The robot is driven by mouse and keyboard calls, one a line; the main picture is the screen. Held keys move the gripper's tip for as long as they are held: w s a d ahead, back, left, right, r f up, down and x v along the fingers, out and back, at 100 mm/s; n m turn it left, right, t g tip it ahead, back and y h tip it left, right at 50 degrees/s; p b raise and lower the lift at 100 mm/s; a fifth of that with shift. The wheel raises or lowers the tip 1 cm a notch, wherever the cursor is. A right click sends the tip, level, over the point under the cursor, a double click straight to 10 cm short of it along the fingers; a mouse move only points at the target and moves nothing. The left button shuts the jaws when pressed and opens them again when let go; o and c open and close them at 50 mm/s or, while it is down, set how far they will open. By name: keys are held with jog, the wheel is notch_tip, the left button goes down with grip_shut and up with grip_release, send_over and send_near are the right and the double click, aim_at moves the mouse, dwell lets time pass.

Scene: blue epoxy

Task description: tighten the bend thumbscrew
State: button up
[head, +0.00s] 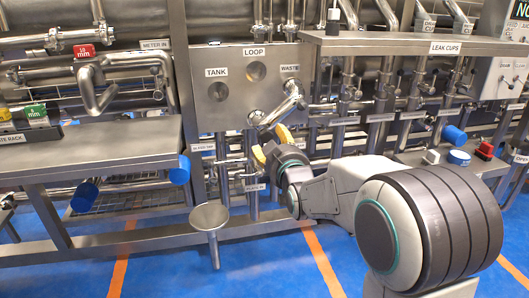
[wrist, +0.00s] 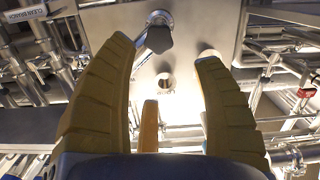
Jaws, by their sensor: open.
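The steel pipe bend (head: 277,108) is on the panel marked TANK, LOOP and WASTE (head: 232,110). It runs from the WASTE port down and left. In the wrist view, part of the bend (wrist: 143,55) shows beside the left finger, with a dark grey knob-like piece (wrist: 159,40) at its upper end; this may be the thumbscrew, but I cannot be sure. I cannot make out a thumbscrew in the head view. My gripper (head: 271,145) is open, just below the bend in the picture. In the wrist view my gripper (wrist: 165,50) has its yellow fingers spread, with nothing between them.
The TANK port (head: 217,92) and LOOP port (head: 256,71) are open holes. A steel bench (head: 90,145) stands at left and a shelf marked LEAK CUPS (head: 400,45) at right. A round-topped steel stand (head: 209,217) is below the panel. Blue floor (head: 270,265) is clear in front.

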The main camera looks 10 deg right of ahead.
aim_at(266, 136)
jog(key=shift+t, duration=0.5)
jog(key=shift+w+f+b, duration=0.25)
jog(key=shift+w+b, duration=0.15)
jog(key=shift+w, duration=1.1)
jog(key=shift+w+f+b, duration=0.25)
jog(key=shift+w+b, duration=0.15)
jog(key=shift+w, duration=1.15)
jog(key=shift+w+f+b, duration=0.25)
jog(key=shift+w+b, duration=0.15)
jog(key=shift+w, duration=1.1)
jog(key=shift+c, duration=0.4)
jog(key=shift+r, duration=0.15)
jog(key=c, duration=1.1)
